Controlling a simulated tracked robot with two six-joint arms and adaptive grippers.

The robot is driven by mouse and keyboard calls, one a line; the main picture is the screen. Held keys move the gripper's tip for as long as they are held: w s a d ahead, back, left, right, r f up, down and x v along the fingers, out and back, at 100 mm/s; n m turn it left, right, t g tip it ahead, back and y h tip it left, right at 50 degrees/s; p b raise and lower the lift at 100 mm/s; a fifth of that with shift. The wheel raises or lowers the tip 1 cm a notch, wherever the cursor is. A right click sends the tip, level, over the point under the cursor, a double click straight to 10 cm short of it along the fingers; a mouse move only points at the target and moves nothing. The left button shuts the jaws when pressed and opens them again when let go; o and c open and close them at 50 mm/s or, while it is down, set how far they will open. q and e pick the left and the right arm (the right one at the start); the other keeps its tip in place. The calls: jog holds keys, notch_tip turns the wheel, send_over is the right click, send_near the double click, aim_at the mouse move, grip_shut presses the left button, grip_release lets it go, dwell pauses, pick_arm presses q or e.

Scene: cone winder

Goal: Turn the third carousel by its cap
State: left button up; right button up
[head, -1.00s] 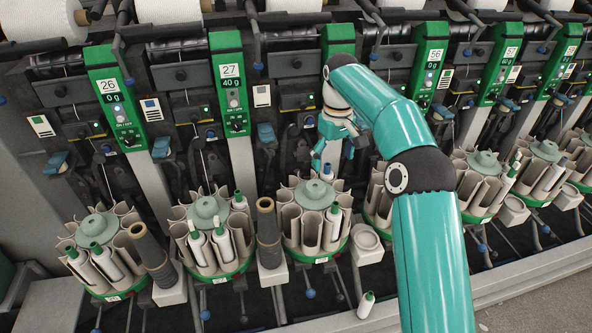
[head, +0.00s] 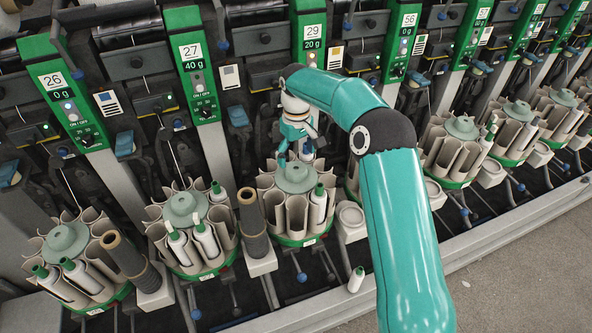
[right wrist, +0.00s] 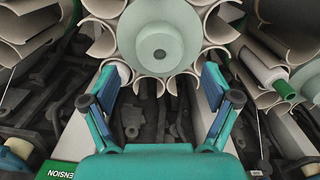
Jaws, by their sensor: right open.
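The third carousel from the left (head: 289,225) is a ring of beige tubes on a green base, with a round pale green cap (head: 296,177) in its middle. A white, green-tipped bobbin (head: 318,207) stands in it. My right gripper (head: 296,158) is just behind and above the cap in the head view. In the right wrist view, the cap (right wrist: 160,45) lies ahead, beyond the right gripper's (right wrist: 158,98) spread fingers. The fingers are open with nothing between them and seem apart from the cap. My left gripper is not in view.
Neighbouring carousels stand close on the left (head: 185,213) and right (head: 457,148). A dark tube (head: 252,225) stands upright beside the third carousel. Green winder panels (head: 310,40) rise behind.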

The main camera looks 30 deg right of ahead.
aim_at(297, 168)
jog(key=shift+f+p, duration=0.4)
jog(key=shift+f, duration=2.8)
